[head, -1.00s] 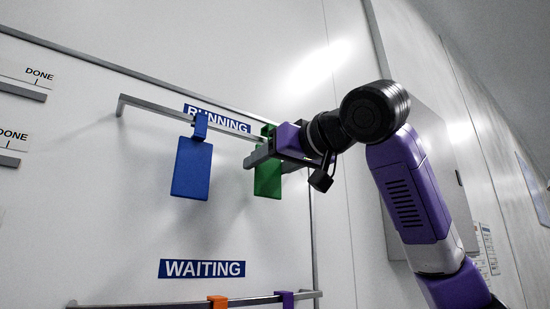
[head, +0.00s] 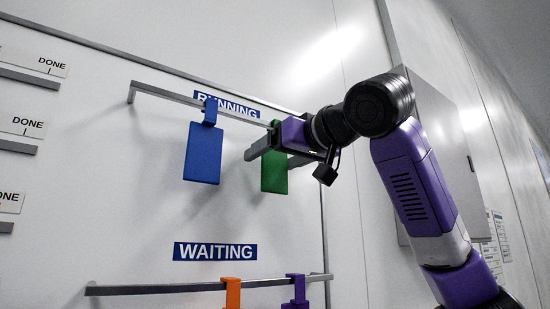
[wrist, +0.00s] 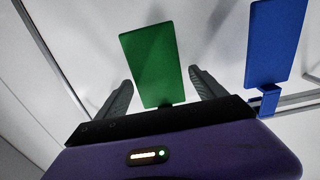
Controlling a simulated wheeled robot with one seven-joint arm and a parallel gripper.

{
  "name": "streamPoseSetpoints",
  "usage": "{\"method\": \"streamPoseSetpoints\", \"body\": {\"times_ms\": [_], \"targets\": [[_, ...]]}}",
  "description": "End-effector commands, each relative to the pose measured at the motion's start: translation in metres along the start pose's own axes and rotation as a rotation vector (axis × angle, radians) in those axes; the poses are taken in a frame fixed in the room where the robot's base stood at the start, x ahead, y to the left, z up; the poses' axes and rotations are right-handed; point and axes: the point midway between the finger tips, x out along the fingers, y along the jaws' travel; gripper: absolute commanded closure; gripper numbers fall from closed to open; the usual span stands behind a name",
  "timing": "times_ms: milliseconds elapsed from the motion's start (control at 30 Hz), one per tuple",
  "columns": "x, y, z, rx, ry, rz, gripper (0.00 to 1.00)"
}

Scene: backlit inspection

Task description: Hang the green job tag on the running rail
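The green job tag (head: 274,172) hangs upright at the right part of the running rail (head: 165,94), under the RUNNING sign (head: 228,104). Its hook is partly hidden behind my gripper, so I cannot see fully how it sits on the rail. My gripper (head: 269,158) is open, with one finger on either side of the tag. In the wrist view the green tag (wrist: 153,62) stands between the spread fingers (wrist: 160,80), with visible gaps on both sides. The blue tag (head: 203,152) hangs on the same rail to the left.
The WAITING rail (head: 150,290) runs below, with an orange tag (head: 232,293) and a purple tag (head: 298,291) on it. DONE labels (head: 50,63) and short rails line the left edge. A grey wall box (head: 445,150) stands behind my arm.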

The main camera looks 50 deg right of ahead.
Motion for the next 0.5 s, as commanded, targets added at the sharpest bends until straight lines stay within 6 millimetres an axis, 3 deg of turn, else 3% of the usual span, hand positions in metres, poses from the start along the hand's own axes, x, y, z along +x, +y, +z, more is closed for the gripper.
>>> {"method": "streamPoseSetpoints", "body": {"times_ms": [333, 500], "targets": [[-0.003, 0.0, 0.001, 0.0, 0.0, 0.0, 0.19], [-0.024, -0.001, 0.003, -0.001, 0.002, -0.001, 0.19]]}}
